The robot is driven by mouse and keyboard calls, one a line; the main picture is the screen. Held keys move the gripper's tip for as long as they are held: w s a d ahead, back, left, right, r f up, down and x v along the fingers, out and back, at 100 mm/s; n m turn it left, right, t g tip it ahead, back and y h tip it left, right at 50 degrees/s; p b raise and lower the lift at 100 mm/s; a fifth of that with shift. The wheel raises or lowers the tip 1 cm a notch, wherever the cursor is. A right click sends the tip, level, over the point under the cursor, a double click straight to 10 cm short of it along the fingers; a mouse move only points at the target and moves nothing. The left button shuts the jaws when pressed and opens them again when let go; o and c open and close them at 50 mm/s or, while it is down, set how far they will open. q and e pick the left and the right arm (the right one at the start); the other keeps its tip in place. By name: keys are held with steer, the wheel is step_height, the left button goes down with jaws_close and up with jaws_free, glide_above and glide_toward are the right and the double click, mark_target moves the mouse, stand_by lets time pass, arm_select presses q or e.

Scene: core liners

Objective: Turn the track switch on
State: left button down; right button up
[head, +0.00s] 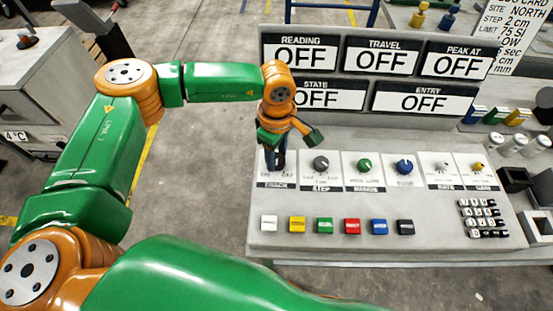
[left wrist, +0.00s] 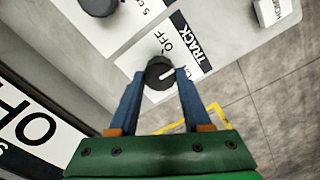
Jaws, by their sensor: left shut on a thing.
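The track switch (left wrist: 158,70) is a dark round knob on a white plate marked TRACK and OFF, seen in the left wrist view. A pale pointer line shows on its face; its exact setting is hard to tell. My left gripper (left wrist: 160,84) is shut on this knob, one blue finger on each side of it. My right gripper is not in view.
More knobs, such as the grey STEP knob (head: 321,163) and green knob (head: 364,166), stand right of the gripper. Several coloured buttons line the front, starting with a white button (head: 269,223). Display signs, including READING (head: 301,54), stand behind and show OFF.

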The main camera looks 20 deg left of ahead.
mark_target(277, 159)
arm_select(q)
steer(key=m+b, duration=0.2)
steer(key=m, duration=0.1)
steer(key=m+b, duration=0.1)
steer(key=shift+f+m+b, duration=0.3)
steer(key=shift+b, duration=0.1)
steer(key=shift+r+m+b, duration=0.15)
steer(key=shift+m+b, duration=1.15)
steer(key=shift+m, duration=0.7)
steer(key=shift+r, duration=0.1)
steer(key=shift+c, duration=1.8)
jaws_free()
step_height(277, 159, up, 7)
steer(key=shift+r+b, duration=0.1)
steer(key=shift+b, duration=0.35)
